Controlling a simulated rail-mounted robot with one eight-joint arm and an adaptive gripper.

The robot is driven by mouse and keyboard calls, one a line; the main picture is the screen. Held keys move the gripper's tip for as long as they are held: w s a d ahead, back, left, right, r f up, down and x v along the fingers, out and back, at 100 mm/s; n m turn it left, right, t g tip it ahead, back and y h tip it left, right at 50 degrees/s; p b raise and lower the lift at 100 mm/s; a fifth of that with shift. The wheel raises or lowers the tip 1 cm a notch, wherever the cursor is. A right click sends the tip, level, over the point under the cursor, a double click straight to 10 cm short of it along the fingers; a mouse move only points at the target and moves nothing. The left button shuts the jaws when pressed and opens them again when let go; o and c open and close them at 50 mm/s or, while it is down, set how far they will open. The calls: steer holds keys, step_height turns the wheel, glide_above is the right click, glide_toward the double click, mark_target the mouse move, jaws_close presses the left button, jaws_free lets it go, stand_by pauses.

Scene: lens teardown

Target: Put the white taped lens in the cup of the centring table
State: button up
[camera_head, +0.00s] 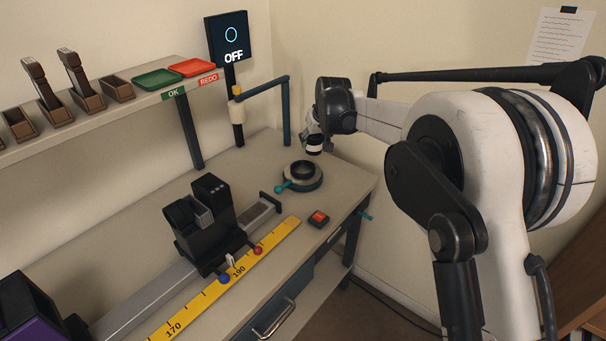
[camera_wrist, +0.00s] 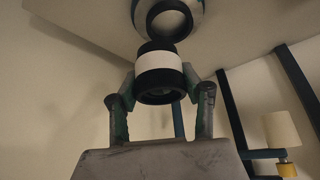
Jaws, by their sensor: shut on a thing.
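The white taped lens (camera_head: 314,146) is a short black cylinder with a white band. My gripper (camera_head: 315,137) is shut on it and holds it in the air, just above and slightly right of the centring table (camera_head: 313,184). The table is a dark round base with a raised ring-like cup (camera_head: 302,168) and a teal knob at its left; the cup looks empty. In the wrist view the lens (camera_wrist: 159,63) sits between my gripper's two fingers (camera_wrist: 160,82), with the cup (camera_wrist: 168,20) beyond it, apart from it or just overlapped by it; I cannot tell the gap.
A dark screen (camera_head: 231,38) reading OFF stands behind on a post. A teal bent arm (camera_head: 286,105) rises behind the table. A red button (camera_head: 319,217), a yellow ruler (camera_head: 207,294) and a black carriage on a rail (camera_head: 205,225) lie in front and left.

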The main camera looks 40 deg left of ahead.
steer(key=s+a+n, duration=0.2)
steer(key=s+a, duration=0.7)
steer(key=a, duration=0.3)
steer(key=shift+g+y, duration=0.3)
steer(key=shift+g, duration=0.1)
steer(key=w+d+f, duration=0.2)
steer(key=w, duration=0.1)
steer(key=w+d+f, duration=0.2)
steer(key=w+d, duration=0.1)
steer(key=w+d+f, duration=0.2)
steer(key=w, duration=0.1)
steer(key=shift+w+d+f+b, duration=0.15)
steer(key=shift+f+b, duration=0.05)
steer(key=shift+b, duration=0.15)
steer(key=shift+f, duration=1.95)
steer(key=shift+f, duration=0.1)
steer(key=shift+f, duration=0.15)
steer(key=o, duration=1.3)
steer(key=shift+c, duration=0.2)
